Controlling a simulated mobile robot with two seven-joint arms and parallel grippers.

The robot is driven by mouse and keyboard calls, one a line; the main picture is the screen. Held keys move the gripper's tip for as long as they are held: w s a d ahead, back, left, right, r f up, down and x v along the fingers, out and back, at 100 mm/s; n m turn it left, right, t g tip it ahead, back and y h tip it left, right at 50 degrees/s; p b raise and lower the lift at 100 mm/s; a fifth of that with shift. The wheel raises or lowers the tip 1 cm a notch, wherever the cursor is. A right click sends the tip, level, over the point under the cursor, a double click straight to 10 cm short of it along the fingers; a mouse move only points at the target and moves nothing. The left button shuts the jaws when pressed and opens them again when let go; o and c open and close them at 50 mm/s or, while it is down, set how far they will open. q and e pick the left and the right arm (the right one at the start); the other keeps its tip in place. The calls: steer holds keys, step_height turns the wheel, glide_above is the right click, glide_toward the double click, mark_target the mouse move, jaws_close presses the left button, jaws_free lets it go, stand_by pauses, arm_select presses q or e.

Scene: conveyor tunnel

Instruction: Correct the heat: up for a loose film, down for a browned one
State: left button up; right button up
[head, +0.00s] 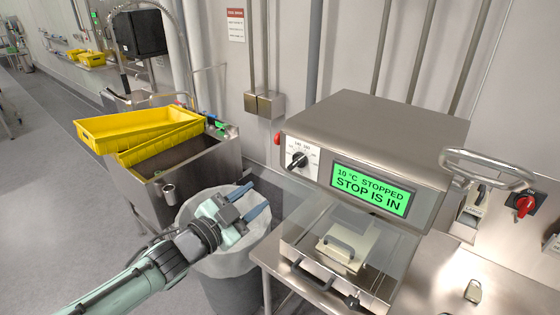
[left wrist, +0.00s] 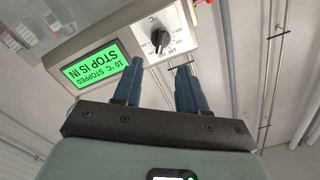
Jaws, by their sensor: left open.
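The steel tunnel machine (head: 400,120) stands at centre right. On its front is a black heat dial (head: 298,160) on a white scale plate. Beside it a green display (head: 370,190) reads "10 °C STOPPED" and "STOP IS IN". My left gripper (head: 256,199) is open and empty, over the bin, left of and below the dial. In the left wrist view, the dial (left wrist: 159,38) shows beyond and between the open fingers (left wrist: 160,66), apart from them. A pale block with a dark handle (head: 347,243) sits under the clear cover. My right gripper is not in view.
A lined waste bin (head: 187,218) stands below my left gripper. Yellow crates (head: 100,128) rest on a steel sink at left. A red button (head: 277,138) is on the machine's left side. A red rotary switch (head: 525,205) is on the right wall. A metal loop handle (head: 490,157) juts out right.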

mark_target(293, 165)
arm_select(q)
steer(key=shift+m, duration=0.3)
steer(key=x, duration=0.4)
steer(key=r+x, duration=0.1)
steer(key=x, duration=0.4)
steer(key=p+x, duration=0.1)
steer(key=x, duration=0.3)
steer(key=shift+s+d+r, duration=0.1)
steer(key=shift+d+r, duration=0.15)
steer(key=shift+d, duration=0.15)
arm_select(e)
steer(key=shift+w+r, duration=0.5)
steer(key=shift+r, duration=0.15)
